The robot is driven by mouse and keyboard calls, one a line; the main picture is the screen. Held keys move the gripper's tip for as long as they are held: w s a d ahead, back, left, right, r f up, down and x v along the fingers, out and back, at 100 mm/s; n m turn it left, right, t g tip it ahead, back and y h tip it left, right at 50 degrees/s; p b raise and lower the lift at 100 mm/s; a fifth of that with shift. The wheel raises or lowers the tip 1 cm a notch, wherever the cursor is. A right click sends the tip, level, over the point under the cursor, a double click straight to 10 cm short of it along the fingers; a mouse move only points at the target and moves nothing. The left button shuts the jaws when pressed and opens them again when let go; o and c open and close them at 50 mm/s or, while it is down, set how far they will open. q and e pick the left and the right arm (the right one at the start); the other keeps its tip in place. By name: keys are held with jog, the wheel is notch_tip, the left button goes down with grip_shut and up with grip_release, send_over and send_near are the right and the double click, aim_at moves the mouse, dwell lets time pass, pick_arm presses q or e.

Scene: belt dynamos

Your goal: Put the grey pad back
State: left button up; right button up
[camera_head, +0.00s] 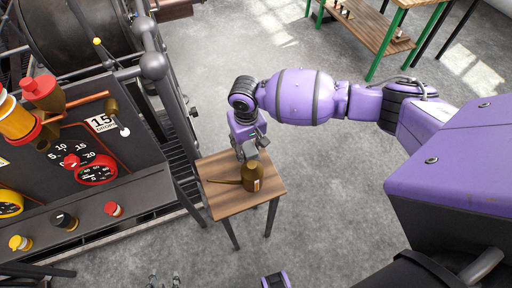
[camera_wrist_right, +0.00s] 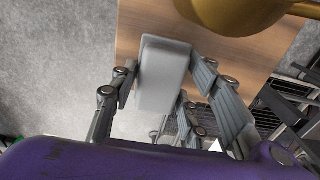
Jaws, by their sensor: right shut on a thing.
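The grey pad (camera_wrist_right: 163,75) is a pale, smooth rounded block in the right wrist view. My right gripper (camera_wrist_right: 165,85) is shut on it, with the finger linkages on both sides. In the head view my right gripper (camera_head: 251,150) hangs over the far part of a small wooden table (camera_head: 225,205). The pad is hard to tell from the fingers there. Two small grey prongs at the bottom edge of the head view may be my left gripper (camera_head: 164,281); its state is unclear.
A brass oil can (camera_head: 253,184) with a long spout stands on the table, close to my right gripper. A control panel (camera_head: 100,150) with dials and knobs is at the left. A green-framed bench (camera_head: 375,35) stands at the back right. The floor between is clear.

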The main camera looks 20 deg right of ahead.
aim_at(247, 146)
notch_tip(247, 146, down, 2)
jog(key=shift+f, duration=0.2)
jog(key=o, duration=1.2)
notch_tip(247, 146, up, 12)
jog(key=shift+w+f+p, duration=0.1)
jog(key=shift+f+p, duration=0.1)
jog(key=shift+p, duration=0.45)
jog(key=shift+r, duration=0.4)
